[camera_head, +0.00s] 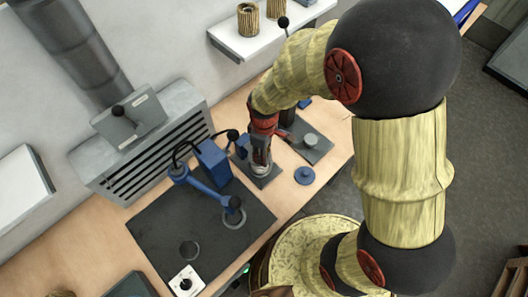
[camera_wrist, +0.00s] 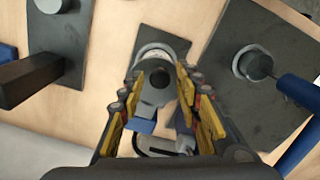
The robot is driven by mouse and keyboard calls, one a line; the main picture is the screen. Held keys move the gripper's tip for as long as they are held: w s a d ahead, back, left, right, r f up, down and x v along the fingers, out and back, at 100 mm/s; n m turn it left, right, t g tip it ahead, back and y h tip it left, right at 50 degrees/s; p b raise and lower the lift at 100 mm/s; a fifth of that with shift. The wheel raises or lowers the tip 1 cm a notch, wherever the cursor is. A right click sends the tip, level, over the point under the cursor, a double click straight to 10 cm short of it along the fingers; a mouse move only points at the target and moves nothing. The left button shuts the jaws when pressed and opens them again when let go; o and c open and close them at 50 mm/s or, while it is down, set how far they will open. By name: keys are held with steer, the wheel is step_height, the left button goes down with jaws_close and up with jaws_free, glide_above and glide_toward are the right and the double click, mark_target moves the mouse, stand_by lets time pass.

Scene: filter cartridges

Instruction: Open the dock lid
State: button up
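My gripper (camera_head: 261,168) points down over a small dark grey plate (camera_head: 267,181) on the wooden bench. In the wrist view my gripper (camera_wrist: 160,82) has its yellow-padded fingers spread apart. A grey rounded part with a dark hole (camera_wrist: 158,84) lies between them. I cannot tell whether the fingers touch it. A pale ring (camera_wrist: 158,48) shows just beyond it, and a blue part (camera_wrist: 141,126) lies nearer the palm. This looks like the dock, but I cannot tell its lid apart clearly. In the head view the gripper hides much of it.
To the left, a blue lever device (camera_head: 212,165) stands on a black mat (camera_head: 160,215). To the right is another grey plate (camera_head: 318,153) with a grey cylinder (camera_head: 310,139). A blue disc (camera_head: 304,176) lies near the bench edge.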

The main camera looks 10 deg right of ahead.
jaws_close()
stand_by(0.7)
